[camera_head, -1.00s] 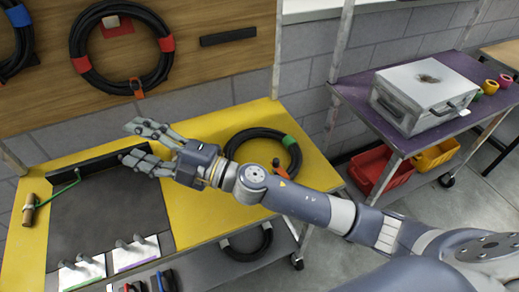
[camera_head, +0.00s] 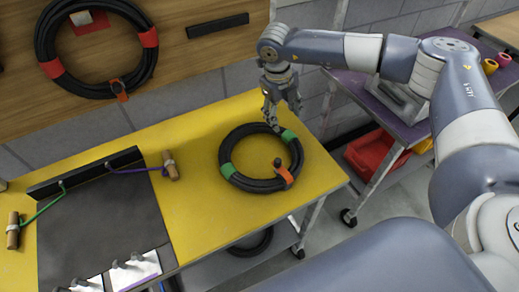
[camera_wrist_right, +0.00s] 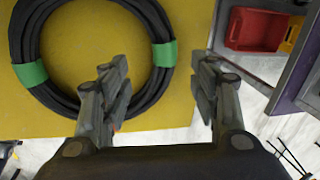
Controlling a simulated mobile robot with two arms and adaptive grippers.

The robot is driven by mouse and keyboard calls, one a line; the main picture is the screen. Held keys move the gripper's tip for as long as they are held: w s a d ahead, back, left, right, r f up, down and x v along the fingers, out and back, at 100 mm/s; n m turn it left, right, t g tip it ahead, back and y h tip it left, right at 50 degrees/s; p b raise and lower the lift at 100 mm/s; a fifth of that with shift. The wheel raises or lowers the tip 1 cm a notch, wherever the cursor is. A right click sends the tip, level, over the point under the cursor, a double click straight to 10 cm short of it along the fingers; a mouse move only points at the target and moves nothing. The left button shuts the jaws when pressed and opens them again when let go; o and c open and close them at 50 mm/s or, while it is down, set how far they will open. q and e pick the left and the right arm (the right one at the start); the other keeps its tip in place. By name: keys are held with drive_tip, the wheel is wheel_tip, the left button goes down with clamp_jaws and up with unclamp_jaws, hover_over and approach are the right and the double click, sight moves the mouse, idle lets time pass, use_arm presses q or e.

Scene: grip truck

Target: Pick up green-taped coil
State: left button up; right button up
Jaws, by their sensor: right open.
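The green-taped coil (camera_head: 240,142) is a black cable ring lying flat on the right part of the yellow table. It has two green tape bands and one orange band with a dark knob beside it. My right gripper (camera_head: 284,114) points down, open and empty, at the coil's far right edge near a green band. In the right wrist view the coil (camera_wrist_right: 35,103) fills the upper left, and a green band shows just ahead of my open fingers (camera_wrist_right: 160,76). Whether a finger touches the coil cannot be told. My left gripper is out of view.
The yellow table (camera_head: 195,215) has a dark mat (camera_head: 95,225) on its left. A red-taped coil (camera_head: 50,70) hangs on the wooden board. A purple cart (camera_head: 365,97) with a red bin (camera_head: 372,152) stands at right. Another coil (camera_head: 255,248) lies on the shelf below.

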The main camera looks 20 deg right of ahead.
drive_tip(key=p, duration=0.1)
hover_over(287, 134)
drive_tip(key=f, duration=0.5)
drive_tip(key=shift+s+a, duration=0.1)
drive_tip(key=shift+a, duration=0.3)
drive_tip(key=shift+f+p, duration=0.55)
drive_tip(key=shift+p, duration=0.15)
drive_tip(key=f, duration=0.1)
drive_tip(key=f+p, duration=0.1)
drive_tip(key=f, duration=0.1)
drive_tip(key=shift+s+d+f, duration=0.1)
drive_tip(key=shift+d+f, duration=0.1)
drive_tip(key=shift+d, duration=0.15)
drive_tip(key=shift+d+f, duration=0.1)
drive_tip(key=shift+f, duration=0.3)
clamp_jaws()
drive_tip(key=shift+r, duration=0.15)
